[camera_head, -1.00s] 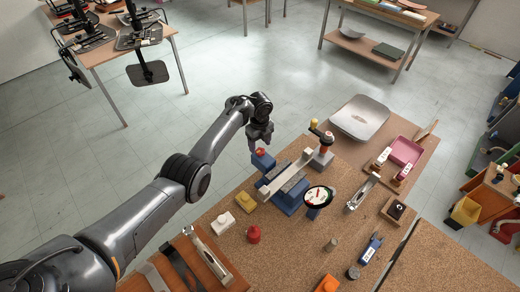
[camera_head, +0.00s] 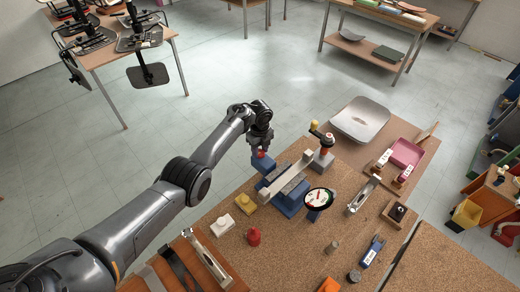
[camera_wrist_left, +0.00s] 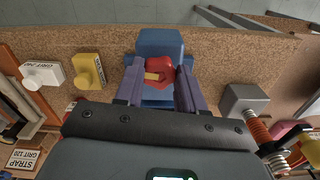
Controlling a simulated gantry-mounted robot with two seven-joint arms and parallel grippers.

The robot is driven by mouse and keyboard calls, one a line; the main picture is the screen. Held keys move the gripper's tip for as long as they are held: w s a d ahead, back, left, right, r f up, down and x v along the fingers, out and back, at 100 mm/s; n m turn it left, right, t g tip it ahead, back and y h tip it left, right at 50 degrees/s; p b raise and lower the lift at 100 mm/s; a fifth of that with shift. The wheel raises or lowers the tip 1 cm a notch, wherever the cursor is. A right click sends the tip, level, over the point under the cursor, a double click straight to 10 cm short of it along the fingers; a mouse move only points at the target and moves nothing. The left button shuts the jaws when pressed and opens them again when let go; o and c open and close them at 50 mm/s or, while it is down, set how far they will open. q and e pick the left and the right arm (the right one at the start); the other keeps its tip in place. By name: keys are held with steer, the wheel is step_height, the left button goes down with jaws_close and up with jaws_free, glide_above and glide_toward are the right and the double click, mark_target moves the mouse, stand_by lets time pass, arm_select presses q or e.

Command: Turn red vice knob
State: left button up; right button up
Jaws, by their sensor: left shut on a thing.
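My left gripper (camera_head: 260,148) is shut on the red knob. In the left wrist view the two fingers of the gripper (camera_wrist_left: 159,88) flank the red knob (camera_wrist_left: 159,68), which has a yellowish mark on its face. The blue vice body (camera_wrist_left: 160,43) shows behind it. My right gripper is not in view.
A round dial gauge (camera_head: 319,198) stands close to the vice. A yellow block (camera_head: 245,203), a white block (camera_head: 222,224) and a red object (camera_head: 253,236) sit in front. Open floor lies beyond the bench edge.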

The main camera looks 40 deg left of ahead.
arm_select(q)
steer(key=shift+n, duration=0.3)
steer(key=shift+r+n+p, duration=0.15)
steer(key=shift+n+p, duration=0.65)
steer(key=shift+p, duration=0.05)
steer(key=n+p, duration=0.2)
steer(key=n, duration=0.2)
steer(key=shift+n, duration=0.3)
steer(key=n+p, duration=0.1)
steer(key=n, duration=0.3)
steer(key=shift+s+d, duration=0.1)
steer(key=n+p, duration=0.1)
steer(key=n, duration=0.6)
steer(key=shift+d+n+p, duration=0.1)
steer(key=shift+n+p, duration=0.3)
steer(key=n, duration=0.3)
steer(key=shift+d, duration=0.1)
steer(key=n, duration=0.4)
steer(key=shift+d+n, duration=0.1)
steer(key=shift+n, duration=1.9)
